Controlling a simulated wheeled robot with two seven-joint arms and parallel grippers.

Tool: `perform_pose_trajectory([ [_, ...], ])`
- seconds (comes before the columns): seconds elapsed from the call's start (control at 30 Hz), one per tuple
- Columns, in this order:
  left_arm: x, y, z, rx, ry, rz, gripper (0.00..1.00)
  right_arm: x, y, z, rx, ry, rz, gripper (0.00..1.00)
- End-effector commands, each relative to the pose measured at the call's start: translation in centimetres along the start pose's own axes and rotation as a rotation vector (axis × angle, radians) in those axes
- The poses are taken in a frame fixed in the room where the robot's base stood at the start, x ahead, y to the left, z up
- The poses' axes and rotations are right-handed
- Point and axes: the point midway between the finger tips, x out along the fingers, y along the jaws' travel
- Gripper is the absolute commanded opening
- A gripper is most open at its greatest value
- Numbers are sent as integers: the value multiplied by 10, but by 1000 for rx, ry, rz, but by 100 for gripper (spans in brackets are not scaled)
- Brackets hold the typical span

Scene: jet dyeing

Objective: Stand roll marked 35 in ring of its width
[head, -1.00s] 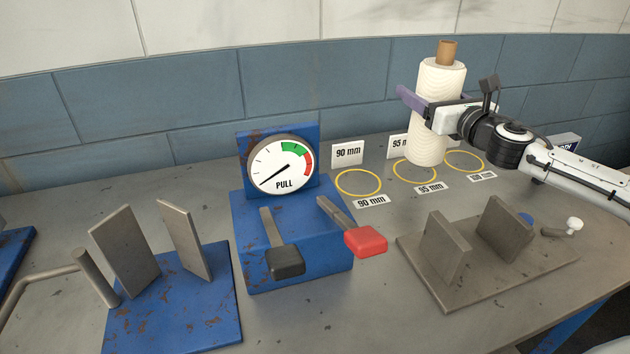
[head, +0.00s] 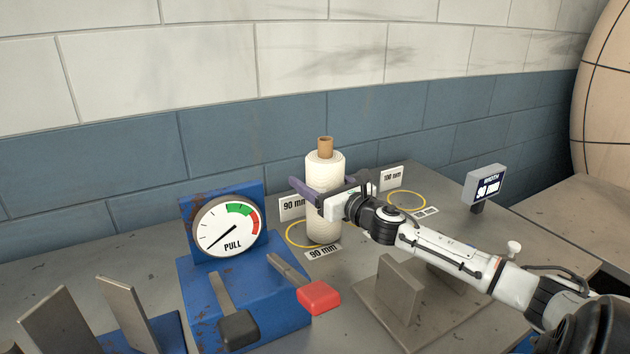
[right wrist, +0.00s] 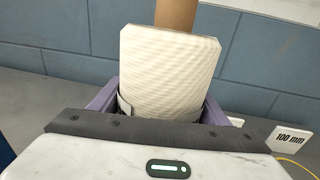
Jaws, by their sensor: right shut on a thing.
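The cream wound roll (head: 324,170) with a brown core stands upright in my right gripper (head: 326,192). The purple fingers are shut on its sides. It also shows in the right wrist view (right wrist: 170,75), with the core at the top. No number shows on its visible side. In the head view the roll's lower end overlaps the right part of the yellow 90 mm ring (head: 288,236); I cannot tell whether it touches the table. The 100 mm ring (head: 407,192) is empty at the right. The 95 mm ring is hidden behind roll and arm. My left gripper is out of view.
A blue gauge stand (head: 228,228) marked PULL, with black (head: 239,329) and red (head: 318,297) handles, is left of the roll. Grey upright plates (head: 397,290) stand in front, partly behind my arm. A width display (head: 485,186) stands at the right. The blue-tiled wall is behind.

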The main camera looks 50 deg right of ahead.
Motion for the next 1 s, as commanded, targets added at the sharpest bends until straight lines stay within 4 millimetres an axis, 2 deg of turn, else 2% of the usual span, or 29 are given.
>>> perform_pose_trajectory([
  [0.4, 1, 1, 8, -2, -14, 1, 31, 0, 0, -4, -2, -5, -1, 27],
  [0.43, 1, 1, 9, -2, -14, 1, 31, 0, 0, -6, -1, -1, -1, 71],
  [0.53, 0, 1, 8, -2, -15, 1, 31, 0, 0, -6, -1, -1, -1, 88],
  [0.9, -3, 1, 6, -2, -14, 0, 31, 0, 0, -1, -2, -1, -1, 88],
  [1.0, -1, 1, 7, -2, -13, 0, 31, -8, 0, -5, -2, 2, 0, 88],
])
